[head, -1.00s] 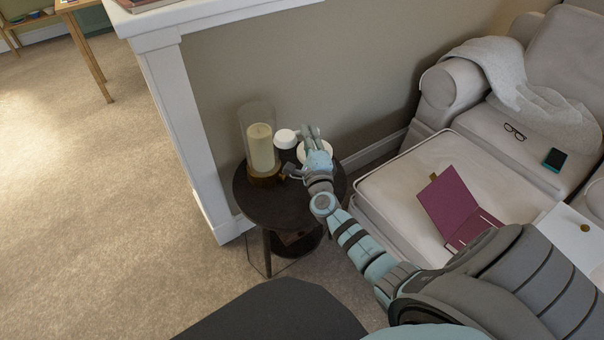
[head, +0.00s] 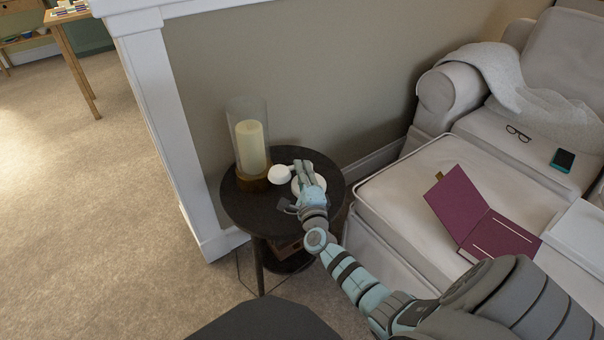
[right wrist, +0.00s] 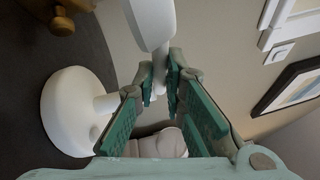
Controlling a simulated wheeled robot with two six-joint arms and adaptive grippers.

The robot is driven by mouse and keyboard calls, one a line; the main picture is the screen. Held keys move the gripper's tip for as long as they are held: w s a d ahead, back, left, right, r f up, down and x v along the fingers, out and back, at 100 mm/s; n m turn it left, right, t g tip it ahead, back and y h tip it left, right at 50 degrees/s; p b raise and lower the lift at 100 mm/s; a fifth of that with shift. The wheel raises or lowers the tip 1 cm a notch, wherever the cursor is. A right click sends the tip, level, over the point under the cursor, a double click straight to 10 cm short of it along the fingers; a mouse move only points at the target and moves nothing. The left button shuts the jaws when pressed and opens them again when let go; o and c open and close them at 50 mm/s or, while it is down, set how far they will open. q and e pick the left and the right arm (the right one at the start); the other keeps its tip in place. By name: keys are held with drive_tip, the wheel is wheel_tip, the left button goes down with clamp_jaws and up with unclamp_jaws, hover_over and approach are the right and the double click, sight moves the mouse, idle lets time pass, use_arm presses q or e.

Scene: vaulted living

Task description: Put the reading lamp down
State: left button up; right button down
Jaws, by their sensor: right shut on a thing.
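The white reading lamp (head: 280,175) is over the round dark side table (head: 250,209), to the right of the candle. My right gripper (head: 304,170) is shut on the lamp's thin stem, which shows between the fingers (right wrist: 160,84) in the right wrist view. There the lamp's round base (right wrist: 66,112) is at the left against the dark table top, and its head is at the top. The base looks close to the table; I cannot tell whether it touches. The fingers partly hide the base in the head view. My left gripper is not in view.
A candle in a glass cylinder (head: 250,145) on a wooden base stands at the table's back left. The wall and white post (head: 165,110) are behind. A pale sofa (head: 400,190) with an open purple book (head: 478,215) is to the right. The table's front left is clear.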

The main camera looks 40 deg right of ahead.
drive_tip(key=c, duration=1.9)
unclamp_jaws()
drive_tip(key=shift+o, duration=1.2)
drive_tip(key=shift+r, duration=0.1)
